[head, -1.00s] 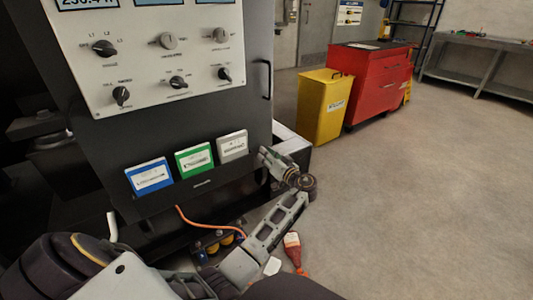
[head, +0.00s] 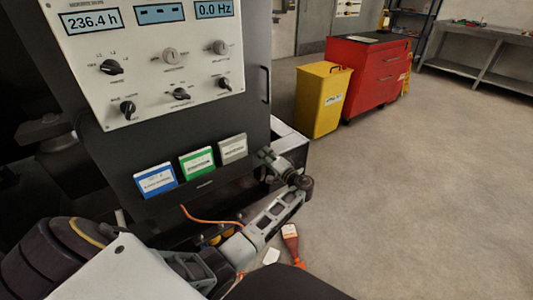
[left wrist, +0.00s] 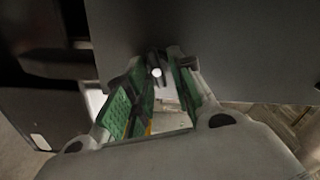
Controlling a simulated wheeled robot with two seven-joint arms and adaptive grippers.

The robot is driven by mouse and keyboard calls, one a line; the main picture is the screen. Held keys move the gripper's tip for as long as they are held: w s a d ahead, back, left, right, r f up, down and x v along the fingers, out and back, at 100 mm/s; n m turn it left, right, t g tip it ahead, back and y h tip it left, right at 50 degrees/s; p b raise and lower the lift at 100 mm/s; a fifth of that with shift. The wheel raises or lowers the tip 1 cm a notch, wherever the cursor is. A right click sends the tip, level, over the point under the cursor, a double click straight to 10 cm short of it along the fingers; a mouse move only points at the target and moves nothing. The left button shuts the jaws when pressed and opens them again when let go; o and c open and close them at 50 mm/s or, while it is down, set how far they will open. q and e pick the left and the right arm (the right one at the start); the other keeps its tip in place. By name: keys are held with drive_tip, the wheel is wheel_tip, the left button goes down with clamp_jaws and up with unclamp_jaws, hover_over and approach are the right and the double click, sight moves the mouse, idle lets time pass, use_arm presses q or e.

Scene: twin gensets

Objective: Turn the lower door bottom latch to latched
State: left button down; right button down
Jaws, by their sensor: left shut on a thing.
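The dark genset door panel (head: 110,160) fills the left of the head view, with its lower right edge by my gripper. My left gripper (head: 266,156) is at that edge, near the panel's lower right corner. In the left wrist view my left gripper (left wrist: 158,68) has its green-padded fingers closed on a small dark latch (left wrist: 156,72) with a bright round spot. The latch is at the lower edge of a grey panel (left wrist: 215,45). The fingers hide much of it, so I cannot tell its turn angle. My right gripper is not in view.
A control panel (head: 145,100) with knobs and displays is above blue, green and grey card holders (head: 196,162). An orange cable (head: 205,220) hangs below. A yellow bin (head: 322,100) and red cabinet (head: 368,75) stand behind; floor at right is clear.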

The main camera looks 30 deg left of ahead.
use_arm(q)
drive_tip(key=m+p, duration=0.3)
drive_tip(key=m, duration=0.1)
drive_tip(key=shift+w+f, duration=0.1)
drive_tip(key=shift+f, duration=0.05)
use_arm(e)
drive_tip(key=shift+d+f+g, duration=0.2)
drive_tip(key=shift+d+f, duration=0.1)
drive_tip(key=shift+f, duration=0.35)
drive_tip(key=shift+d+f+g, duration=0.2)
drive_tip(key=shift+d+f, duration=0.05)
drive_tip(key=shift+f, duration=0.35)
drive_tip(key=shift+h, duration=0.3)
use_arm(q)
drive_tip(key=c, duration=1.4)
unclamp_jaws()
drive_tip(key=shift+c, duration=0.2)
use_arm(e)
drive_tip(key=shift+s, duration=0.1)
